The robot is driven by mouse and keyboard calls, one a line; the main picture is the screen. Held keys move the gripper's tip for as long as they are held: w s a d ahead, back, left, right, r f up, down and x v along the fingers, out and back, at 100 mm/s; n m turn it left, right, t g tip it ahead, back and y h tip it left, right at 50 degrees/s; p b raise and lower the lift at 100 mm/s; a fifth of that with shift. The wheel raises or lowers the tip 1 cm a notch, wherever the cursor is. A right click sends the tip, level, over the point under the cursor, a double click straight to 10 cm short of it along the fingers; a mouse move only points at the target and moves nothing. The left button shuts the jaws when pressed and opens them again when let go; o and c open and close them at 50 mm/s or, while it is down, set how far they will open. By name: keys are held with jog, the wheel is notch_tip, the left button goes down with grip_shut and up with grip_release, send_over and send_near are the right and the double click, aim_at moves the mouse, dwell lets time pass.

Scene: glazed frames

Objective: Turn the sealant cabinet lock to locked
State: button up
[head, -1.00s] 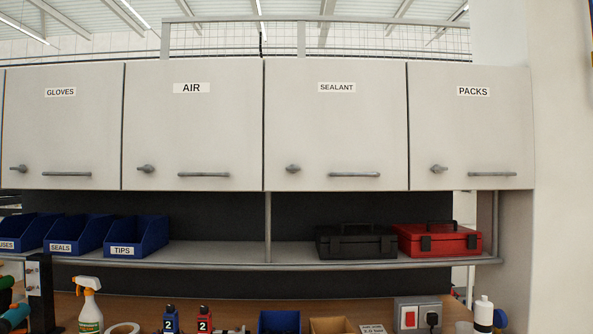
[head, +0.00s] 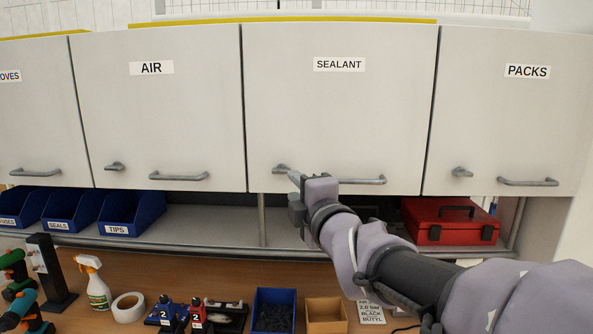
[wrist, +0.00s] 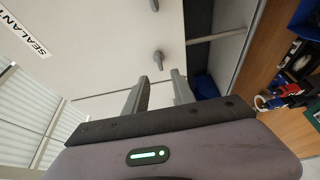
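The sealant cabinet (head: 340,110) is a pale closed door labelled SEALANT, in the middle of the head view. Its lock (head: 281,168) is a small grey knob near the lower left corner, with its short lever pointing roughly left. My gripper (head: 294,180) is just in front of and below the lock, partly covering that area. In the wrist view the lock (wrist: 158,57) lies ahead of the gap between the two fingers (wrist: 158,86), which are apart and empty. The lock appears clear of both fingertips. The bar handle (head: 362,181) is right of the lock, partly behind my gripper.
AIR (head: 160,110) and PACKS (head: 510,120) cabinets stand closed on either side, with similar locks and handles. Below, the shelf holds blue bins (head: 130,212) and a red case (head: 450,222). The bench below holds tools and small boxes. The space before the doors looks clear.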

aim_at(282, 172)
jog(key=p+x, duration=0.1)
jog(key=x, duration=0.8)
jog(key=shift+w, duration=0.15)
grip_shut()
